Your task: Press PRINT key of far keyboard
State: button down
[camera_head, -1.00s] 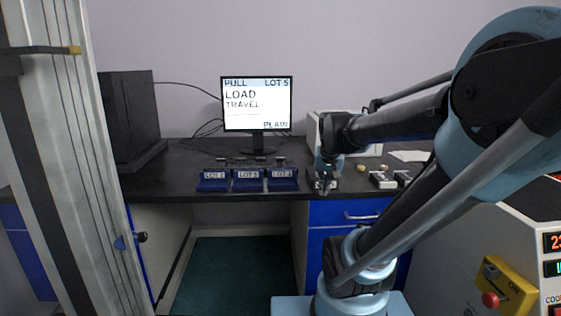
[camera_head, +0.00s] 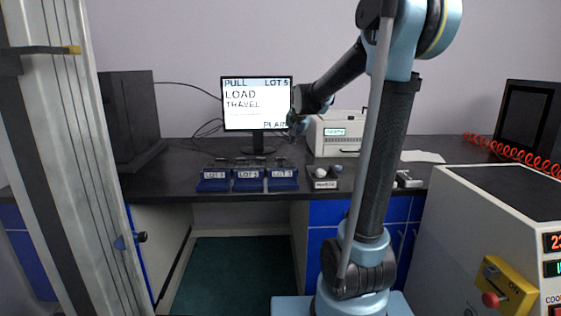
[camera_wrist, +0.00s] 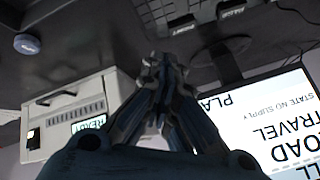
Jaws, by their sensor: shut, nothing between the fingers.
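The dark keyboard (camera_head: 243,161) lies on the black desk in front of the monitor (camera_head: 257,103), behind the blue LOT trays. In the wrist view a ribbed dark part (camera_wrist: 160,14) and two dark labelled blocks, one left (camera_wrist: 181,24) and one right (camera_wrist: 231,9), show at the top edge; their lettering is too small and turned to read surely. My gripper (camera_head: 293,127) is shut and empty, raised above the desk in front of the monitor's lower right corner. Its closed fingertips (camera_wrist: 165,62) show in the wrist view, apart from the blocks.
A white printer (camera_head: 338,135) with a lit label stands right of the monitor. Several blue LOT trays (camera_head: 248,186) line the desk's front edge. A small holder (camera_head: 324,184) sits right of them. The monitor stand (camera_wrist: 222,62) is close to my fingers in the wrist view.

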jog(key=w+a+r+m+t, duration=0.1)
jog(key=w+a, duration=0.3)
jog(key=w, duration=0.5)
jog(key=shift+w+a+y, duration=0.25)
jog(key=shift+a+y, duration=0.05)
jog(key=shift+f, duration=0.15)
jog(key=shift+f, duration=4.3)
jog(key=shift+s+f, duration=0.1)
jog(key=shift+f, duration=0.65)
jog(key=shift+r, duration=3.4)
